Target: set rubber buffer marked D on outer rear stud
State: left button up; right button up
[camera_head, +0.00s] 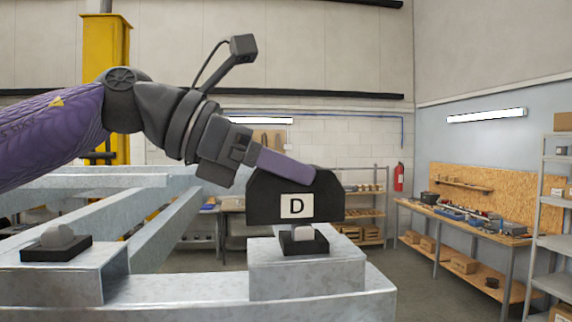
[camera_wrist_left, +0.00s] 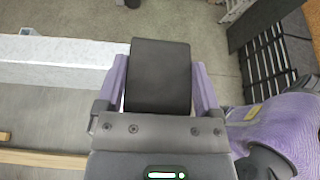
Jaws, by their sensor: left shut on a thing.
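A black rubber buffer (camera_head: 262,203) with a white label marked D is held in my left gripper (camera_head: 290,170). The buffer is upright, right over a stud with a black square base (camera_head: 303,243) on the raised metal block at the frame's right end. The buffer's lower edge hides the stud's top, so I cannot tell if it is seated. In the left wrist view the purple fingers close on both sides of the buffer (camera_wrist_left: 158,75). Another stud with a grey top (camera_head: 56,240) stands bare on the left. My right gripper is out of view.
The galvanized trailer frame (camera_head: 215,290) spans the lower left, with beams running back. A yellow post (camera_head: 105,50) stands behind it. A workbench (camera_head: 470,222) with tools and a shelf rack (camera_head: 555,225) are at the right, beyond open floor.

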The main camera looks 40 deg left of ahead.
pick_arm(q)
jog(key=shift+w+f+b, duration=0.15)
jog(key=shift+f+b, duration=0.15)
jog(key=shift+f, duration=0.1)
jog(key=shift+r+p, duration=0.6)
jog(key=shift+p, duration=0.1)
jog(key=shift+f, duration=0.1)
jog(key=shift+w+p, duration=0.35)
jog(key=shift+w, duration=0.45)
jog(key=shift+f, duration=0.1)
